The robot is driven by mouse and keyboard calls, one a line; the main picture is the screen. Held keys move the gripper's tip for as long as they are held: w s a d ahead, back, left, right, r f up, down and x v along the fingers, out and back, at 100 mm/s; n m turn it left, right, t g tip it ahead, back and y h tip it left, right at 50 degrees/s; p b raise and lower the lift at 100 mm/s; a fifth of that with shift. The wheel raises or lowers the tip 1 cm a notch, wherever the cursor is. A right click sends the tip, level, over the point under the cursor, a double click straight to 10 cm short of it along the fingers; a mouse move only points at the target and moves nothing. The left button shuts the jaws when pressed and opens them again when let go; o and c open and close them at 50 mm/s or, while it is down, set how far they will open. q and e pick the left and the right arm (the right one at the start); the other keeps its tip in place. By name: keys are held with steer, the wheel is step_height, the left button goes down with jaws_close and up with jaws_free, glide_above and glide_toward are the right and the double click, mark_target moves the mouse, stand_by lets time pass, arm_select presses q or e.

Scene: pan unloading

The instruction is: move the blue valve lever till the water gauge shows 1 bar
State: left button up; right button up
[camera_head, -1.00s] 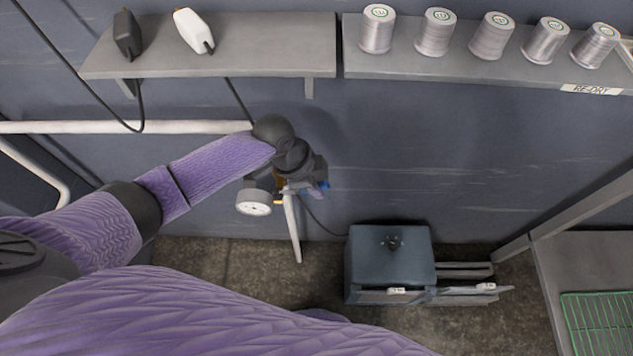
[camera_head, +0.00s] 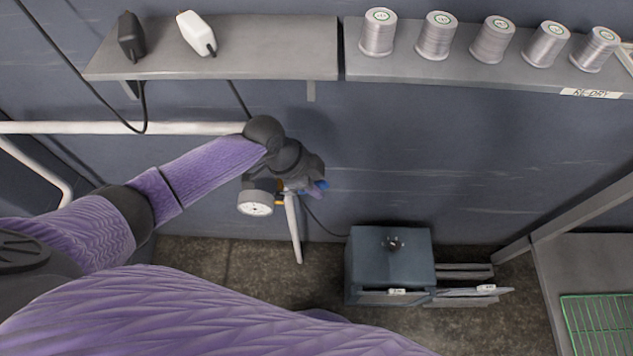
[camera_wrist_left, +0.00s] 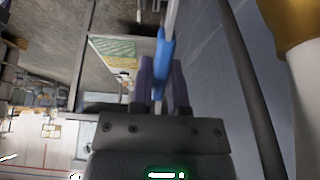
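The blue valve lever (camera_head: 318,187) shows just right of my left gripper in the head view, mostly hidden by the wrist. In the left wrist view the lever (camera_wrist_left: 161,65) runs between the two fingers of my left gripper (camera_wrist_left: 161,75). The fingers sit close on both sides of it and look shut on it. The round white water gauge (camera_head: 256,203) is left of and below the gripper in the head view. Its needle is too small to read. The pipe and valve body are partly hidden behind my wrist. My right gripper is not in view.
A shelf above holds a black plug (camera_head: 131,36) and a white plug (camera_head: 197,33); another holds several thread spools (camera_head: 436,36). A blue-grey box (camera_head: 390,262) stands on the floor at right. A white pipe (camera_head: 293,230) hangs below the valve. The wall right of the valve is clear.

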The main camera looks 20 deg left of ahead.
arm_select(q)
steer(key=o, duration=0.4)
steer(key=shift+c, duration=0.2)
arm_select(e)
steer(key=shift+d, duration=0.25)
arm_select(q)
steer(key=shift+r, duration=0.1)
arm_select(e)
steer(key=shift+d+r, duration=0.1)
arm_select(q)
steer(key=p+v, duration=0.2)
steer(key=v, duration=0.4)
steer(key=shift+a+r+p, duration=0.2)
steer(key=shift+r+p, duration=0.15)
steer(key=shift+p, duration=0.05)
steer(key=shift+s+a+r, duration=0.1)
steer(key=shift+a+r, duration=0.1)
steer(key=shift+r, duration=0.1)
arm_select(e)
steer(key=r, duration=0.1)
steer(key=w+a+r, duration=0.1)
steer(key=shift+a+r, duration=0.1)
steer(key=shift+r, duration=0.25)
arm_select(q)
steer(key=shift+f, duration=0.1)
